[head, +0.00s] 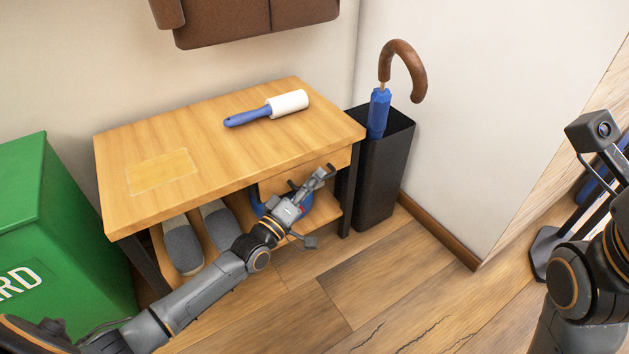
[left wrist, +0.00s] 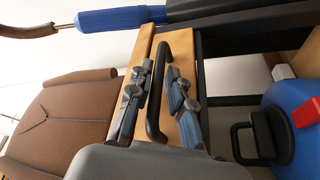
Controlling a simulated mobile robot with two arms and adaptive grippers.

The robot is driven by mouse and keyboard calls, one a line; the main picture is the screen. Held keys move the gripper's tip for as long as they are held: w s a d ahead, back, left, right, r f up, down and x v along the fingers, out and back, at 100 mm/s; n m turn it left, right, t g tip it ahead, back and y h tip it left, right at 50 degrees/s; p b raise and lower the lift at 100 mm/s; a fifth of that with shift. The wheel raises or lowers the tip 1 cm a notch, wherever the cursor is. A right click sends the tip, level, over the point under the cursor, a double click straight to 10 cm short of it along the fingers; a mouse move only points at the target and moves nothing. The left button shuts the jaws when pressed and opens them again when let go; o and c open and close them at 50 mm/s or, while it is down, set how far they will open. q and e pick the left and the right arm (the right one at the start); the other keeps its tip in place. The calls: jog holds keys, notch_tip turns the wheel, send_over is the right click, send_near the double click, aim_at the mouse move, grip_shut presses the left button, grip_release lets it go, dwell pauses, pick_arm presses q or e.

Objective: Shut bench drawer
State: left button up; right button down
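The wooden bench (head: 222,140) stands against the wall. Its drawer front (head: 337,161) is under the right end of the top, partly hidden by my left gripper; how far out it sits is hard to tell. My left gripper (head: 318,178) is at the drawer front. In the left wrist view, its two grey fingers (left wrist: 158,100) are apart, one on each side of the black bar handle (left wrist: 158,75). The wooden drawer face (left wrist: 177,70) shows behind the handle. I cannot tell whether the fingers touch it.
A lint roller (head: 268,108) lies on the bench. Grey slippers (head: 183,247) and a blue round object (left wrist: 292,125) with a black handle are on the lower shelf. A black bin (head: 380,175) with an umbrella (head: 379,112) stands right; a green bin (head: 60,230) stands left. Floor in front is clear.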

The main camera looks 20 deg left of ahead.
pick_arm(q)
jog(key=shift+s, duration=0.25)
jog(key=v, duration=1.1)
jog(key=shift+s, duration=0.25)
